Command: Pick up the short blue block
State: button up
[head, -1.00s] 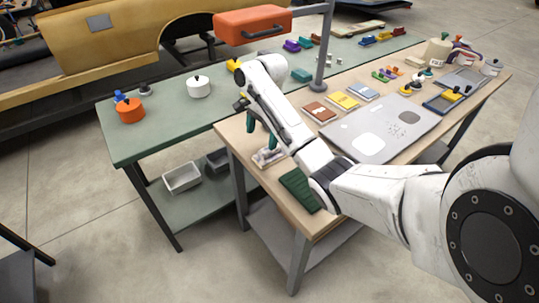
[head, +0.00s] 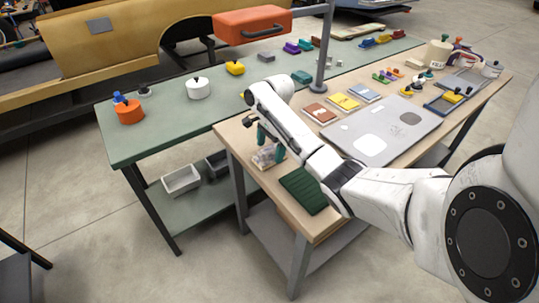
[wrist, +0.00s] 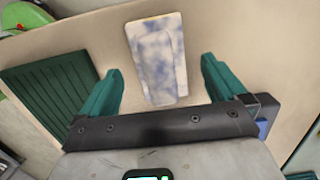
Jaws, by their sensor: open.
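A short block, mottled pale blue and white (wrist: 157,60), lies on the wooden table top. In the wrist view it sits between and ahead of my two green fingertips, its long side pointing away from me. In the head view the same block (head: 264,158) is partly hidden by my fingers. My gripper (wrist: 158,80) is open and empty, with a gap on both sides of the block; it also shows in the head view (head: 271,142), pointing down close over the block. I cannot tell its exact height.
A dark green ribbed mat (head: 304,190) lies beside the block near the table's front edge; it also shows in the wrist view (wrist: 48,92). A grey board (head: 405,120) and several flat coloured boxes lie farther right. A green-topped table (head: 150,140) with pots stands behind.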

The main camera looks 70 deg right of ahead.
jog(key=shift+a+f, duration=0.1)
jog(key=shift+f, duration=1)
jog(key=shift+w, duration=0.1)
jog(key=c, duration=1.3)
jog(key=shift+r, duration=0.15)
jog(key=shift+r, duration=0.55)
jog(key=s+r, duration=0.1)
jog(key=r, duration=0.1)
jog(key=a+r+p, duration=0.1)
jog(key=r, duration=0.1)
jog(key=s+r+p, duration=0.1)
jog(key=r, duration=0.1)
jog(key=shift+s+a+r, duration=0.1)
jog(key=shift+s+a, duration=0.2)
jog(key=s+a+r+p, duration=0.5)
jog(key=s, duration=0.4)
jog(key=shift+s+a+r, duration=0.2)
jog(key=shift+a+r, duration=0.05)
jog(key=shift+a, duration=0.1)
